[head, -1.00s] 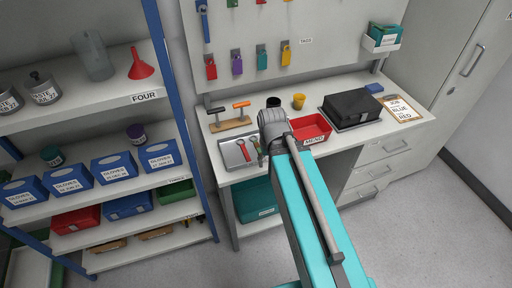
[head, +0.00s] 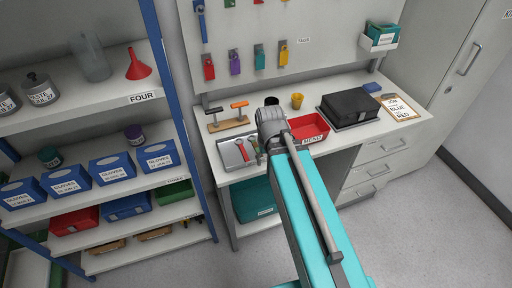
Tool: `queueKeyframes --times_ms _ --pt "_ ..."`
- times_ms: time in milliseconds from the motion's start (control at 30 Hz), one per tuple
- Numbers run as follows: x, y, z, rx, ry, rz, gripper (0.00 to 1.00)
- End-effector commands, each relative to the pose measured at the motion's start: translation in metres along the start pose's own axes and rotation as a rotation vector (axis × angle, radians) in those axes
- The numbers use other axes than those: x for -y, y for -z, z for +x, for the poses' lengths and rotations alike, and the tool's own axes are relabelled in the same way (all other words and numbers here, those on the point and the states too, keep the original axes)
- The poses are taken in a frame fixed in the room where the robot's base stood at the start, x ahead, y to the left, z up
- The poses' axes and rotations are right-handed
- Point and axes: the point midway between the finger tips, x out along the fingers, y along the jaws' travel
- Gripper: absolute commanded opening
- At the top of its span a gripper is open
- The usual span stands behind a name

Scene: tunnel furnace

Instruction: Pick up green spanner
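A light grey tray or mat (head: 229,158) lies at the left front of the workbench. A red-handled spanner (head: 242,150) lies on it. A small, partly hidden tool (head: 255,144) shows at the tray's right side, close against my arm's end; its green colour is hard to make out now. The grey end of my arm (head: 271,122) is over the bench, just right of the tray. My gripper's fingers are hidden behind it, so I cannot tell whether they touch or hold anything.
A red tray labelled MEND (head: 309,129) is right of my arm. A wooden rack with two handled tools (head: 228,124) is behind the grey tray. Blue-framed shelving (head: 166,75) stands left.

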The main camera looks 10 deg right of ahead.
Motion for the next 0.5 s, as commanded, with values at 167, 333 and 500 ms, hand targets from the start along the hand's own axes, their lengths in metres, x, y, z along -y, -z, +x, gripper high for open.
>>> queueKeyframes --times_ms 167,333,500 --pt "-0.002 0.044 0.002 0.000 0.000 -0.021 0.69" --pt "-0.003 0.104 0.004 0.000 0.001 -0.060 0.69" --pt "-0.006 0.162 0.006 0.000 0.001 -0.099 0.69"
